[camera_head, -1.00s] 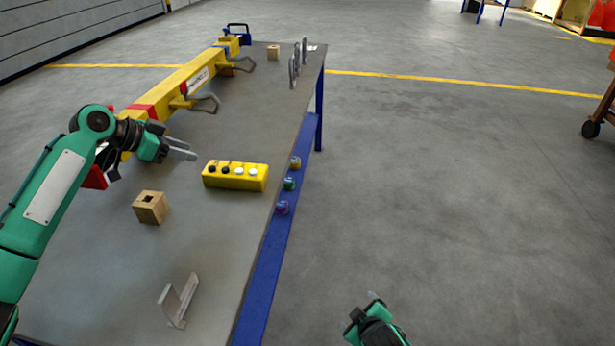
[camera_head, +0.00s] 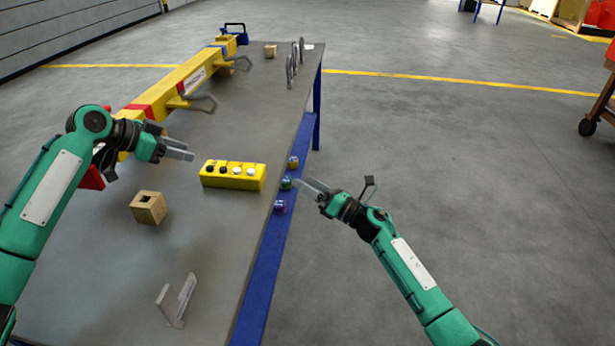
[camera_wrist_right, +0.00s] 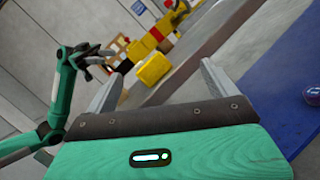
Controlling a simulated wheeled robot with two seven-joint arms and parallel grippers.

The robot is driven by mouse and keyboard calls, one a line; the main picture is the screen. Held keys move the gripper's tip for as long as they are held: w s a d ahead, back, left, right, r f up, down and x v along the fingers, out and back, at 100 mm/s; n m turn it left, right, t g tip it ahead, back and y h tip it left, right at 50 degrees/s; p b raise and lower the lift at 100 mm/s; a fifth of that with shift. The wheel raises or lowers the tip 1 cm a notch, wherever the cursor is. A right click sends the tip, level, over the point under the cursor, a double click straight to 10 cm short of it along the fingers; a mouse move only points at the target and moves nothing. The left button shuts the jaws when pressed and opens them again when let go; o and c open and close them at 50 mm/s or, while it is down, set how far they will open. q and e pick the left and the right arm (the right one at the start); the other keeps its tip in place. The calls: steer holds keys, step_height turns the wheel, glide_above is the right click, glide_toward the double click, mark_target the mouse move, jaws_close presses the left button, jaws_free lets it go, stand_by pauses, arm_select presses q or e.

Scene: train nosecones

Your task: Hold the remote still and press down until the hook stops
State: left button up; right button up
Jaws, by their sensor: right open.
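The yellow remote (camera_head: 233,175) lies on the grey table, with two black and two white buttons on its top. It also shows between the fingers in the right wrist view (camera_wrist_right: 154,69). My left gripper (camera_head: 180,150) is open and empty, just left of the remote and apart from it. My right gripper (camera_head: 306,187) is open and empty by the table's right edge, right of the remote and not touching it; its fingers frame the right wrist view (camera_wrist_right: 162,70). Grey hooks (camera_head: 203,103) sit along the yellow beam (camera_head: 165,91); which one the task means I cannot tell.
A wooden block with a square hole (camera_head: 149,208) and a clear bracket (camera_head: 177,300) stand on the near table. Metal shackles (camera_head: 295,58) stand at the far end.

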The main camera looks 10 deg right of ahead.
mark_target(263, 173)
steer(key=w+a+n+g, duration=0.2)
steer(key=a+n, duration=0.2)
steer(key=w+a+r+n+g+y, duration=0.1)
steer(key=w+a+n+g, duration=0.1)
steer(key=a+n+g, duration=0.1)
steer(key=w+a+r+n+g+y, duration=0.1)
steer(key=w+a+n+g, duration=0.1)
steer(key=a, duration=0.4)
steer(key=shift+w+a+n+g, duration=0.1)
steer(key=shift+w+n+g, duration=0.15)
steer(key=shift+n+g, duration=0.75)
steer(key=shift+n+t, duration=0.4)
steer(key=c, duration=1.2)
arm_select(q)
steer(key=shift+c, duration=0.8)
arm_select(e)
steer(key=shift+c, duration=0.7)
arm_select(q)
jaws_close()
